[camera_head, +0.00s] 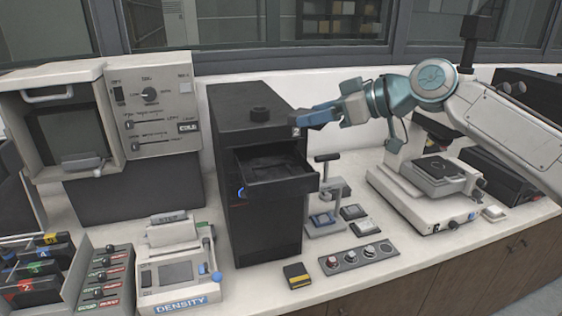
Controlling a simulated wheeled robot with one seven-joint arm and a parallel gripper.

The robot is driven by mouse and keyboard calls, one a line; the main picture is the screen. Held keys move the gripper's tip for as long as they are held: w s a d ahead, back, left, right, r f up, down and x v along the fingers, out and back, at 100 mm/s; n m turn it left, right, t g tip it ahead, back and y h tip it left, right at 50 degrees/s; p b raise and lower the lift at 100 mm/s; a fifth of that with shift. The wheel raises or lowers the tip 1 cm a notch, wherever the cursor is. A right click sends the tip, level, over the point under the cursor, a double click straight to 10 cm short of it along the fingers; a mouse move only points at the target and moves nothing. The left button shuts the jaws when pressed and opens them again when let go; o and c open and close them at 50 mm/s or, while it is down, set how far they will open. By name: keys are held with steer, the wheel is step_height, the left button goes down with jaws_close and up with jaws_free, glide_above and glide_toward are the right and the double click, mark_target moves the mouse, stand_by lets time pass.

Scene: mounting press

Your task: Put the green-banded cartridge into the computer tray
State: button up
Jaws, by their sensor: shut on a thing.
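My gripper (308,117) has blue fingers and is at the upper right front of the black computer tower (225,135), above its tray. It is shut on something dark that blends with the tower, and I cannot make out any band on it. The computer tray (281,190) is pulled out from the tower's front; its inside is dark, so I cannot tell what lies in it. At the lower left, a rack holds banded cartridges, including a yellow one (52,239) and a red one (30,289).
A black-and-yellow block (297,275) and a knob panel (355,258) lie on the counter in front of the tower. A small press (325,205) stands right of the tray. A density unit (178,275) is at its left, a white microscope-like device (428,197) further right.

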steer(key=s+a+f, duration=0.1)
steer(key=a, duration=0.1)
steer(key=s+a+f, duration=0.1)
steer(key=a+f, duration=0.1)
steer(key=s+a+f, duration=0.1)
steer(key=a, duration=0.1)
steer(key=shift+a+f+p, duration=0.2)
steer(key=shift+a+p, duration=0.2)
steer(key=shift+a+f, duration=0.1)
steer(key=shift+f, duration=0.1)
step_height(320, 180, down, 4)
steer(key=shift+r+p, duration=0.15)
steer(key=shift+p, duration=0.35)
steer(key=shift+f+b, duration=0.65)
steer(key=shift+b, duration=0.35)
